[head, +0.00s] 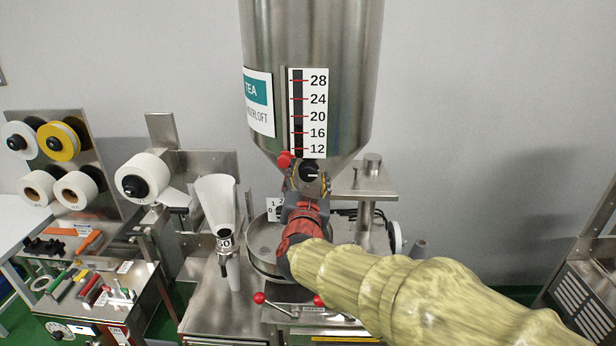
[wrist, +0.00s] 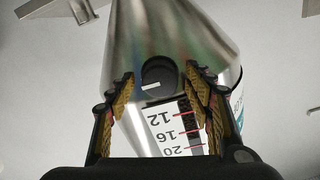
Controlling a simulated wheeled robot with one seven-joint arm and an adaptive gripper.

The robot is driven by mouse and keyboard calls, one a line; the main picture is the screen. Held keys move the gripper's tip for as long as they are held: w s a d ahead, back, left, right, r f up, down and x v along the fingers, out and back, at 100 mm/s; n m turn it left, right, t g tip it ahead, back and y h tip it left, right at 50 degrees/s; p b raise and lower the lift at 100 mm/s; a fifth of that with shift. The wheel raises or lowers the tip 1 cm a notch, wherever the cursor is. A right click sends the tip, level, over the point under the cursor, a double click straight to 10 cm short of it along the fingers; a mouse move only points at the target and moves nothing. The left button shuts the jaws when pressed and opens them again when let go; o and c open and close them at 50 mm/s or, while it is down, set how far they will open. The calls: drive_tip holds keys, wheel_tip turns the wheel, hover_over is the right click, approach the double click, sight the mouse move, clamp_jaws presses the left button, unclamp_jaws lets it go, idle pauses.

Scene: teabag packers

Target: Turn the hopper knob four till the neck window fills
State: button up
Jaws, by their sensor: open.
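The steel hopper (head: 311,40) hangs in the middle of the head view, with a scale (head: 318,100) marked 12 to 28 beside a dark strip. The black round knob (head: 309,170) sits on its cone below the scale, with a white mark. My gripper (head: 308,186) is in front of the knob. In the wrist view my gripper (wrist: 160,74) is open, with one finger on each side of the knob (wrist: 158,72) and visible gaps between. The white mark there lies nearly level. The neck window is not clearly seen; my gripper and arm cover the area below the knob.
A red ball handle (head: 284,159) sits close left of the knob. Below is a round steel pan (head: 262,245), with red-knobbed levers (head: 259,298) in front. A white cone (head: 217,205) and film rolls (head: 143,176) stand left.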

drive_tip(key=s, duration=1.2)
drive_tip(key=shift+a, duration=0.2)
